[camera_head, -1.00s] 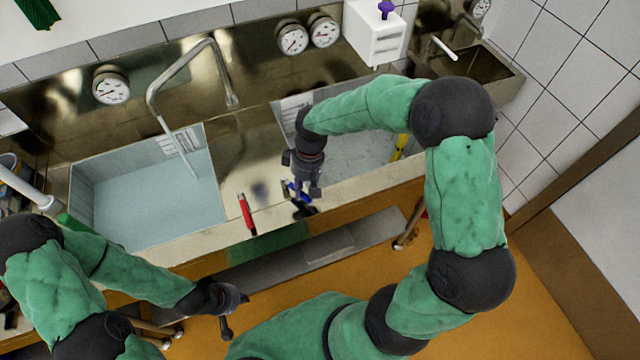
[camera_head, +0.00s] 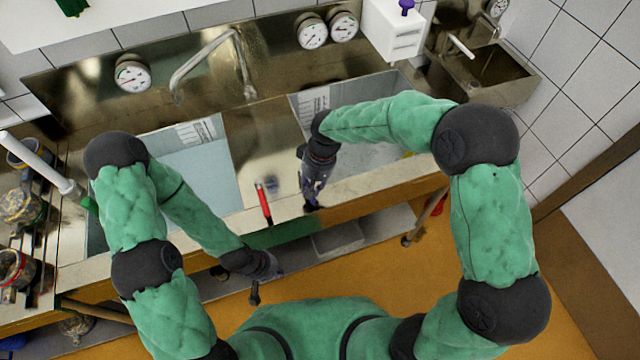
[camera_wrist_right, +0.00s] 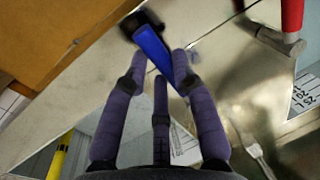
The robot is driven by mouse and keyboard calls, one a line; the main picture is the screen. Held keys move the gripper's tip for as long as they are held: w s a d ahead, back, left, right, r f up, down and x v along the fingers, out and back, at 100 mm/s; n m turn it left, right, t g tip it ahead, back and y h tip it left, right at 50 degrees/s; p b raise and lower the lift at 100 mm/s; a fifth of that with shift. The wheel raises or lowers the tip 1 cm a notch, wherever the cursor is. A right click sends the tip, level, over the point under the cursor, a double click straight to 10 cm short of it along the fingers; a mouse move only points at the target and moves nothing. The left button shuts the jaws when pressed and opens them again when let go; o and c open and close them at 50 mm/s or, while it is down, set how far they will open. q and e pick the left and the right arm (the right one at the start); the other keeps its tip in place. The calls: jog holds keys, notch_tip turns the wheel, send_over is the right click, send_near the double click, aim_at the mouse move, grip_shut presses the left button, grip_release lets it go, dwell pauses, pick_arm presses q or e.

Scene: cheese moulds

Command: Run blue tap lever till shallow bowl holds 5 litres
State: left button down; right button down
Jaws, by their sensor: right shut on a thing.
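My right gripper (camera_head: 312,198) is at the front counter edge, between the two basins. The right wrist view shows its purple-grey fingers (camera_wrist_right: 165,75) closed around the blue tap lever (camera_wrist_right: 152,46). The red lever (camera_head: 264,203) stands to the left of it. The bent metal spout (camera_head: 205,65) reaches over the left basin (camera_head: 215,165), which has a pale bluish surface and a printed scale (camera_head: 197,132). No stream shows below the spout. The right basin (camera_head: 365,158) is partly hidden by my right arm. I cannot tell which bowl is shallow. My left gripper (camera_head: 264,284) is open and empty before the counter.
Round gauges (camera_head: 132,73) line the steel back panel, with a white box (camera_head: 392,32) at its right. A small metal sink (camera_head: 495,70) is in the right corner. Jars (camera_head: 18,205) stand at the left. My left arm covers part of the left basin.

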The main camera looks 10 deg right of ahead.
jog(key=c, duration=1)
grip_release()
jog(key=shift+r, duration=0.1)
notch_tip(320, 180, up, 12)
jog(key=d, duration=0.2)
jog(key=shift+w+f, duration=0.2)
jog(key=shift+w, duration=0.1)
jog(key=shift+d, duration=0.1)
